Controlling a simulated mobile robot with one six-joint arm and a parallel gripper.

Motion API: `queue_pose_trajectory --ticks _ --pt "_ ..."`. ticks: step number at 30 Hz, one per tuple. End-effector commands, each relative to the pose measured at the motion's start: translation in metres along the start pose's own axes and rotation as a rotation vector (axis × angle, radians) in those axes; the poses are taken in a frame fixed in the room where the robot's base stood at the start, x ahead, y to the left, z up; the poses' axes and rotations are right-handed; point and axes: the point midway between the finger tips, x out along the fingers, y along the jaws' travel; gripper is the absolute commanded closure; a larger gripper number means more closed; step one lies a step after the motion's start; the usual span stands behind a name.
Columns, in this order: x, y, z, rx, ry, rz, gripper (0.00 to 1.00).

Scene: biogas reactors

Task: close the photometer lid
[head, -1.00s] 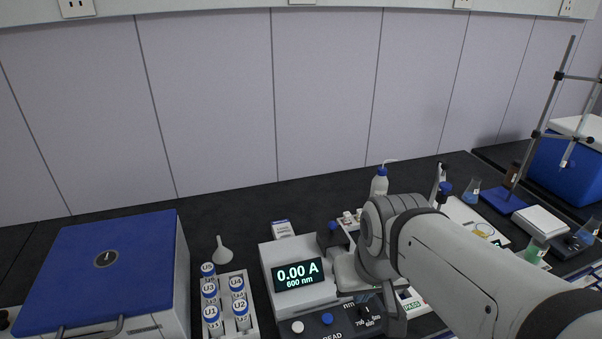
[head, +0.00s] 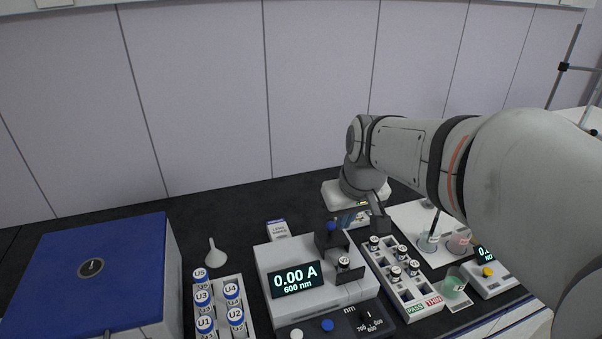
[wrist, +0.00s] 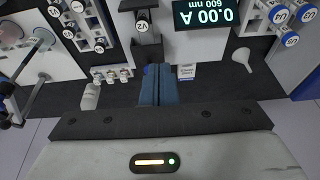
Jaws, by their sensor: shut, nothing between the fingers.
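The photometer (head: 265,262) stands at the middle front, its display reading 0.00 A, 600 nm. Its dark lid (head: 327,241) stands raised behind the sample well, with a blue knob (head: 332,226) at its top. A dark-capped vial (head: 344,263) sits in the well; the wrist view shows its cap (wrist: 142,24) marked V2. My gripper (head: 345,219) is shut and empty, just behind and right of the lid. In the wrist view its blue fingers (wrist: 158,72) are together beside the knob (wrist: 149,69); I cannot tell whether they touch it.
A vial rack (head: 413,304) with PASS and another label stands right of the photometer. A rack of U-marked bottles (head: 247,312), a white funnel (head: 217,256) and a blue-lidded box (head: 60,265) are at left. A small wipes box (head: 278,229) is behind the photometer.

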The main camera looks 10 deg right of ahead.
Motion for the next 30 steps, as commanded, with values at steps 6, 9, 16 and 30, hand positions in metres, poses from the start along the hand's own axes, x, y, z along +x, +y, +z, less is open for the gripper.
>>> queue_pose_trajectory --ticks 6,9,16,30 --pt "0.031 0.014 -0.086 -0.124 0.026 -0.039 1.0" --pt "0.042 0.019 -0.111 -0.165 0.038 -0.051 1.0" --pt "0.056 0.023 -0.136 -0.207 0.052 -0.061 1.0" --pt "0.139 0.017 -0.14 -0.209 0.049 -0.063 1.0"
